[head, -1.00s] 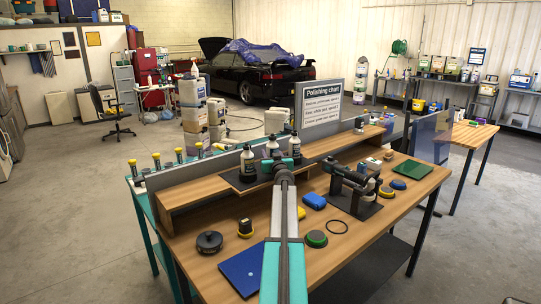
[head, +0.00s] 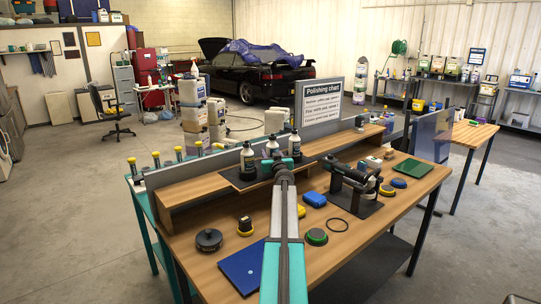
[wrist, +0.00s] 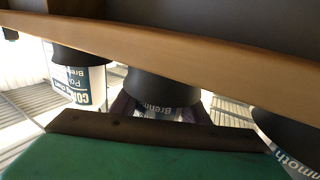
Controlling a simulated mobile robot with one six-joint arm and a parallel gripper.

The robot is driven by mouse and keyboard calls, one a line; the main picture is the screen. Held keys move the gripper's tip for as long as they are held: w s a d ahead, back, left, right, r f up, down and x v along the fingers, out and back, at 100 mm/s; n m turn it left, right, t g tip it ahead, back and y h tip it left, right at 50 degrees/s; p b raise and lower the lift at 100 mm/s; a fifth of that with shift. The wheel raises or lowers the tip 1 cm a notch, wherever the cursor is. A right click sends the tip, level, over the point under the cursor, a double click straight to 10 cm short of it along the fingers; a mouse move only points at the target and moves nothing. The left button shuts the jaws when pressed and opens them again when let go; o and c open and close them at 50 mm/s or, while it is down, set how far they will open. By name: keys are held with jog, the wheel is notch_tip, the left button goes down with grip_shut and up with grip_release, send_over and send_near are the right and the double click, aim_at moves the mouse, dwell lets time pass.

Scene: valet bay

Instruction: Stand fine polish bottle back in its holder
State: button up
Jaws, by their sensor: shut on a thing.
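A white bottle with a black cap (head: 272,145), the middle of three, stands upright at the dark holder on the raised wooden shelf (head: 190,192). My gripper (head: 279,160) reaches it from the front and is shut on it. The wrist view, which is upside down, shows my gripper's dark fingers (wrist: 160,108) on both sides of this bottle (wrist: 155,112). Its lower end is inside a black cup (wrist: 160,88).
Similar bottles stand close on the left (head: 247,160) and right (head: 294,145), in their own cups. A grey panel rises behind the shelf. A polishing chart (head: 322,100) stands behind. A polisher on its stand (head: 355,190), pads and a blue box are on the bench.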

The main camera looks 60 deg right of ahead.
jog(key=o, duration=1.3)
jog(key=shift+c, duration=0.2)
jog(key=shift+s+a, duration=0.1)
jog(key=shift+b+v, duration=1.6)
jog(key=shift+v, duration=3.8)
jog(key=v, duration=0.2)
jog(key=shift+s+a+b, duration=0.2)
jog(key=shift+s+b, duration=0.1)
jog(key=shift+r, duration=0.15)
